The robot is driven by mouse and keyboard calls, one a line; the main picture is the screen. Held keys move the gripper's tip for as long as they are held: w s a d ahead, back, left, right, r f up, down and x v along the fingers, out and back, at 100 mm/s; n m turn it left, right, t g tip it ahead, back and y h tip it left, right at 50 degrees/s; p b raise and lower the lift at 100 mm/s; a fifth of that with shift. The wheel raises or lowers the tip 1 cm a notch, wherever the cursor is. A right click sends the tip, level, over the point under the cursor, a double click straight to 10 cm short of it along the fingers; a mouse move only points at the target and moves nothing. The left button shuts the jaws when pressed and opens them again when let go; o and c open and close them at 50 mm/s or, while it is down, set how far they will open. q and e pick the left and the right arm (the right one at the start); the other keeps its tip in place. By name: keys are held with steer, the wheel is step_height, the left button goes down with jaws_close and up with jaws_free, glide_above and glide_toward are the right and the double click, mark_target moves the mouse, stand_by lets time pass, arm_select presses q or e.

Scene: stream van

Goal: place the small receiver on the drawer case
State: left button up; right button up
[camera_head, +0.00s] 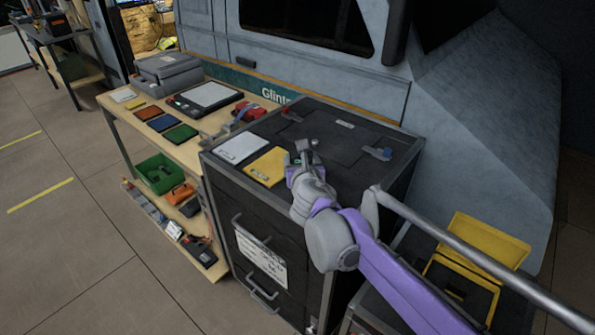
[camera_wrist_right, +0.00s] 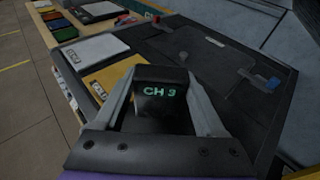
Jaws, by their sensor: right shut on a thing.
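The drawer case (camera_head: 268,131) is a black cabinet with metal handles and a white label on its front. Its dark top also fills much of the right wrist view (camera_wrist_right: 225,78). My right gripper (camera_head: 306,154) is above the case top, right of the yellow pad. It is shut on the small receiver (camera_wrist_right: 160,93), a black box with green "CH 3" lettering, seen between the fingers in the right wrist view. In the head view the gripper mostly hides the receiver. I cannot tell whether its underside touches the top. My left gripper is not in view.
A white pad (camera_head: 242,149) and a yellow pad (camera_head: 267,167) lie at the case top's left side. A blue-grey clamp-like piece (camera_head: 378,153) is at its right. A wooden bench (camera_head: 118,106) with trays adjoins at left. An open yellow case (camera_head: 484,240) stands lower right.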

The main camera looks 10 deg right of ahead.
steer(key=shift+w+f+b, duration=0.1)
steer(key=shift+f+b, duration=0.25)
steer(key=shift+f, duration=1.75)
steer(key=o, duration=1.4)
steer(key=shift+f, duration=0.15)
steer(key=shift+o, duration=0.2)
steer(key=shift+s+r, duration=0.2)
steer(key=shift+r, duration=0.05)
steer(key=p+v, duration=0.1)
steer(key=v, duration=1)
steer(key=shift+s+p, duration=0.3)
steer(key=shift+p, duration=0.1)
